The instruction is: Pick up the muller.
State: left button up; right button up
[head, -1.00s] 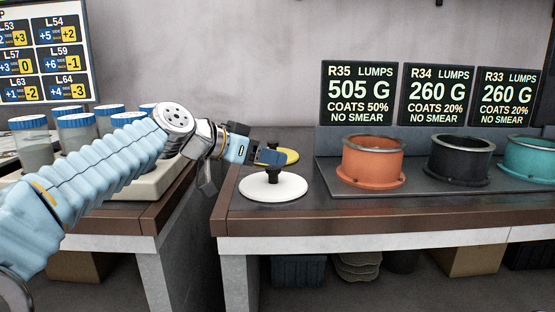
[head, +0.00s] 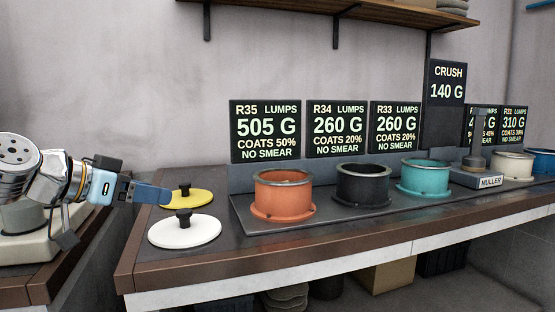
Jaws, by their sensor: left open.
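The muller (head: 474,162) looks like a grey, round-based piece with an upright part above it. It stands toward the right of the bench in the head view, behind a small block labelled MULLER (head: 490,182). The block hides part of its lower end. My left gripper (head: 150,192) is at the far left, open and empty, above and beside the white disc (head: 185,233) and the yellow disc (head: 187,199). It is far from the muller, with the pots between them. My right gripper is not in view.
Orange (head: 284,196), black (head: 361,186) and teal (head: 423,178) pots stand in a row on a dark tray. A cream pot (head: 514,166) is right of the muller. Display signs (head: 265,130) stand behind. A shelf (head: 380,14) hangs above. The bench's front strip is clear.

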aim_at(473, 162)
jog(key=z, duration=1.2)
